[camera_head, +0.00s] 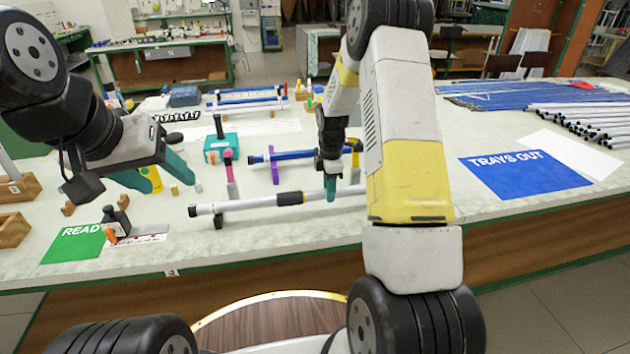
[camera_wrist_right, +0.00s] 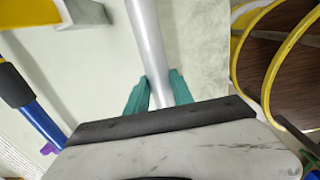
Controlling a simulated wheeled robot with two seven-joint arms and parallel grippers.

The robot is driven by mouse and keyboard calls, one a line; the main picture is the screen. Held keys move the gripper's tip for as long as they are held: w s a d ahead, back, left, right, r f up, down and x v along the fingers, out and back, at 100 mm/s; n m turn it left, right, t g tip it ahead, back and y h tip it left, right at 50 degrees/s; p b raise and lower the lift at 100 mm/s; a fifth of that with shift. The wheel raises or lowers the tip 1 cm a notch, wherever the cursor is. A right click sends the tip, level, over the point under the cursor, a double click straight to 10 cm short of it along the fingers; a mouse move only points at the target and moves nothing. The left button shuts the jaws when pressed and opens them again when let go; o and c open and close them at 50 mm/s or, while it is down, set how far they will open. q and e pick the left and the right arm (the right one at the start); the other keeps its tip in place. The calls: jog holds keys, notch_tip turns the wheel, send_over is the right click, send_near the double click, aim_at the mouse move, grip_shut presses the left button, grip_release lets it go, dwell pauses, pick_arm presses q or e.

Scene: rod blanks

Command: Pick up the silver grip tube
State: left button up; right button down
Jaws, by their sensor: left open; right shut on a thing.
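The silver grip tube (camera_head: 245,202) is long and pale, with a black grip sleeve and a dark left end, and lies roughly level across the front of the table. My right gripper (camera_head: 331,188) is shut on the tube right of the sleeve. In the right wrist view the teal fingers (camera_wrist_right: 158,90) stand on either side of the silver tube (camera_wrist_right: 148,45). My right arm hides part of the tube's right end. I cannot tell whether the tube is clear of its supports. My left gripper (camera_head: 155,175) is open and empty, left of the tube.
A blue tube (camera_head: 290,155) lies behind the silver one. A teal box (camera_head: 222,149) stands behind its left half. A green mat (camera_head: 75,243) lies front left, a blue "TRAYS OUT" mat (camera_head: 525,174) at right. Several pale rods (camera_head: 585,118) lie at far right.

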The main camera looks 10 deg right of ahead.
notch_tip(320, 180, up, 3)
jog(key=shift+f, duration=0.2)
jog(key=s+a, duration=0.2)
jog(key=s, duration=0.5)
jog(key=s+a+r, duration=0.1)
jog(key=s+a, duration=0.1)
jog(key=s, duration=0.6)
jog(key=shift+s+a, duration=0.15)
jog(key=shift+a, duration=0.25)
jog(key=shift+w+d+f, duration=0.45)
jog(key=shift+w+d, duration=0.35)
jog(key=shift+w, duration=1.75)
jog(key=shift+w+d+f, duration=0.5)
jog(key=shift+w+d, duration=0.25)
jog(key=shift+w, duration=1.8)
jog(key=shift+w+d+f, duration=0.45)
jog(key=shift+w+d, duration=0.35)
jog(key=shift+w, duration=1.75)
jog(key=shift+f, duration=0.45)
jog(key=shift+r, duration=0.35)
jog(key=shift+r, duration=0.25)
